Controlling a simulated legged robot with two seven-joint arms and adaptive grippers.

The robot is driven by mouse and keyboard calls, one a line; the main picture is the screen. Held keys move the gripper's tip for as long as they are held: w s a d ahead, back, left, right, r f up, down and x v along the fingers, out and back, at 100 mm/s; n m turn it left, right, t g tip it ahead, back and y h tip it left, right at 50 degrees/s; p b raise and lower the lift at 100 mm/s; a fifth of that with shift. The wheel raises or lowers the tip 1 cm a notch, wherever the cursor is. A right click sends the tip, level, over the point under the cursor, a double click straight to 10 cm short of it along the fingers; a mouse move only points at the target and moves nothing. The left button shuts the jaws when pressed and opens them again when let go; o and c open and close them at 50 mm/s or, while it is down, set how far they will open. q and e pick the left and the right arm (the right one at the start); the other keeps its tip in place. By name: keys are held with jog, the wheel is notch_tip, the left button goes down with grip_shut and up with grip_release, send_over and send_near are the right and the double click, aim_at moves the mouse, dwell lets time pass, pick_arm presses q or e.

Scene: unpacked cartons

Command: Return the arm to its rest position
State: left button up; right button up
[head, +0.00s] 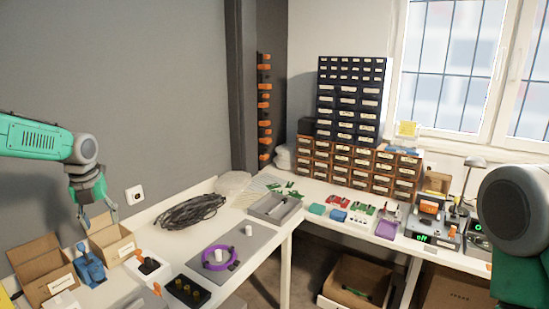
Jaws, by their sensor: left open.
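My left gripper (99,217) hangs at the end of the green and grey arm that comes in from the left. It points down, open and empty, above the open cartons on the left side of the table. A part of my right arm (515,215) shows as a large grey joint at the right edge. The right gripper is not in view.
Open cartons (42,267) stand under and beside the left gripper. A purple ring (206,264) lies on a grey mat, with a black cable coil (190,211) behind it. Drawer cabinets (361,166) stand at the back. A soldering station (433,220) is at the right.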

pick_arm(q)
jog(key=s+d+f+n+h+b, duration=0.1)
jog(key=s+d+f+n+b, duration=0.15)
jog(key=d+f, duration=0.6)
jog(key=s+d+f+n+b, duration=0.1)
jog(key=d+f+n+b, duration=0.2)
jog(key=d+f, duration=0.55)
jog(key=s+d+f+n+h+b, duration=0.1)
jog(key=s+d+f+n+b, duration=0.2)
jog(key=s+f, duration=0.35)
jog(key=s+d+f+n+b, duration=0.2)
jog(key=s+d+f+n, duration=0.15)
jog(key=f, duration=0.65)
jog(key=s+d+f+n+g+b, duration=0.1)
jog(key=s+d+f+n+b, duration=0.15)
jog(key=s+f+n, duration=0.4)
jog(key=s+d+f+n+b, duration=0.15)
jog(key=s+f+b, duration=0.25)
jog(key=s, duration=0.5)
jog(key=s+a+f+n+b, duration=0.1)
jog(key=s+n+b, duration=0.1)
jog(key=s+n, duration=0.2)
jog(key=s+a+f+n+y+b, duration=0.1)
jog(key=s+a+f+n+b, duration=0.1)
jog(key=s+n, duration=0.3)
jog(key=s, duration=0.4)
jog(key=shift+a+n+y, duration=0.15)
jog(key=shift+n+y, duration=0.15)
jog(key=shift+f, duration=0.1)
